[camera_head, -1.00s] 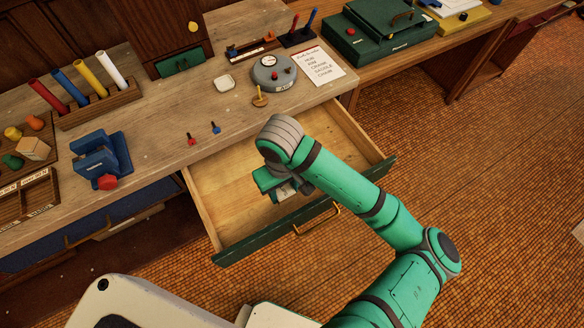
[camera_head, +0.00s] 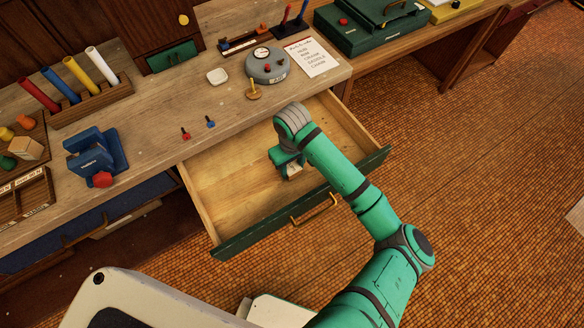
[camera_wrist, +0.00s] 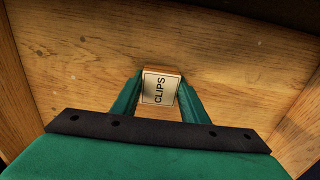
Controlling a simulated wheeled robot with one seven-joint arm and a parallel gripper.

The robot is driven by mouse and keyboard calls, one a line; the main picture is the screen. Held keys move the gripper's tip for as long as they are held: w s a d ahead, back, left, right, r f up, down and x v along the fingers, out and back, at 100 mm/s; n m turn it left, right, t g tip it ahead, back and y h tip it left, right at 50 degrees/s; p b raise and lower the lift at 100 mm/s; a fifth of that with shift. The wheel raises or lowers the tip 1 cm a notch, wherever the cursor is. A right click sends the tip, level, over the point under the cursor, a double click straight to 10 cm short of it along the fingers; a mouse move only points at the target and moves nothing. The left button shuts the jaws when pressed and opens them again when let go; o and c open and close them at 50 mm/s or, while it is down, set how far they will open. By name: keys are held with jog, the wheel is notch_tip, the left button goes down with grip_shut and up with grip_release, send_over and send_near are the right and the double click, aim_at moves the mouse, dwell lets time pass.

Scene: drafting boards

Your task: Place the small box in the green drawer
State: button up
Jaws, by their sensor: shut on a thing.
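The small box (camera_wrist: 160,88) has a pale label reading CLIPS and wooden sides in the wrist view. My gripper (camera_wrist: 160,96) is shut on it, one green finger on each side. The green-fronted drawer (camera_head: 222,196) is pulled open, with a bare wooden inside and a brass handle. My gripper (camera_head: 290,168) is over the right half of the drawer, inside its walls as seen from the head. The box is mostly hidden by my gripper in the head view (camera_head: 294,176). I cannot tell whether it touches the drawer floor.
The worktop (camera_head: 150,148) lies behind the drawer. It carries small red (camera_head: 186,133) and blue (camera_head: 210,122) pegs, a round grey device (camera_head: 266,66) and a blue block tool (camera_head: 95,155). The drawer's left part is empty. A closed blue drawer (camera_head: 95,222) is at left.

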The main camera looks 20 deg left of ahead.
aim_at(292, 168)
jog(key=shift+f, duration=0.45)
jog(key=shift+f, duration=0.1)
jog(key=o, duration=1.2)
jog(key=shift+f, duration=0.1)
notch_tip(292, 168, up, 12)
jog(key=shift+r, duration=0.25)
